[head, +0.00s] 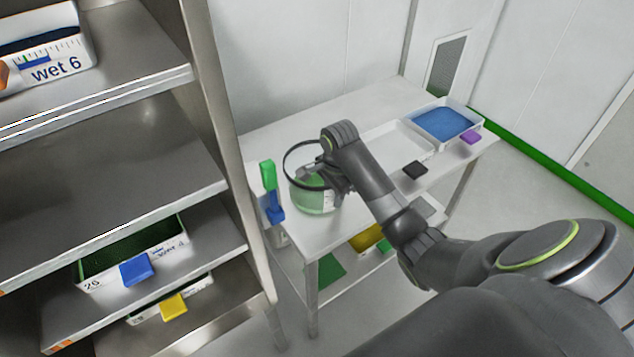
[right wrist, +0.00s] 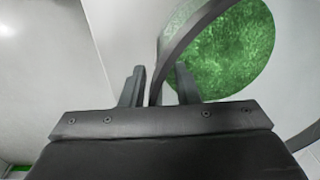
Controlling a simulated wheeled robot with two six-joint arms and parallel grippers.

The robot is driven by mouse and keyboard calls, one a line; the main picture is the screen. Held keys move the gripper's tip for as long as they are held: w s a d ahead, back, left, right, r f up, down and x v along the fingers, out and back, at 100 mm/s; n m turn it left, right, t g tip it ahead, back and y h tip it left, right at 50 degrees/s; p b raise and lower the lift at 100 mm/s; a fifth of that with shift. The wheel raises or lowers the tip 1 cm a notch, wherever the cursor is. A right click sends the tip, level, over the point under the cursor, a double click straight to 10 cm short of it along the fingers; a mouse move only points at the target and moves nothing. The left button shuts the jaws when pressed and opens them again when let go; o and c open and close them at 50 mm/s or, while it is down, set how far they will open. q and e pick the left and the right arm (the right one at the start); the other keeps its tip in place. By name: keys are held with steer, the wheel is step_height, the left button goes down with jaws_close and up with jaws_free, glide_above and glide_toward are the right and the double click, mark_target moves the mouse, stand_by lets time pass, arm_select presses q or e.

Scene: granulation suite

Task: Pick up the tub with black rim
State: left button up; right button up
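The tub with black rim (head: 313,203) stands at the left end of the white table. It is round, with green contents and a thin black rim (head: 285,163) around its top. My right gripper (head: 318,175) is at the tub's rim and partly hides it in the head view. In the right wrist view, my right gripper's fingers (right wrist: 160,78) are apart, with the black rim (right wrist: 168,45) passing between them. I see a gap beside the rim. The green contents (right wrist: 225,55) show beyond the fingers. My left gripper is not in view.
The white table (head: 345,128) also holds an empty white tray (head: 398,140), a tray with blue contents (head: 445,122), a black block (head: 415,168) and a purple block (head: 470,137). Green and blue scoop-like pieces (head: 268,175) stand left of the tub. A metal shelf rack (head: 110,180) with bins is close on the left.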

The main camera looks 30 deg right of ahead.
jaws_close()
stand_by(1.3)
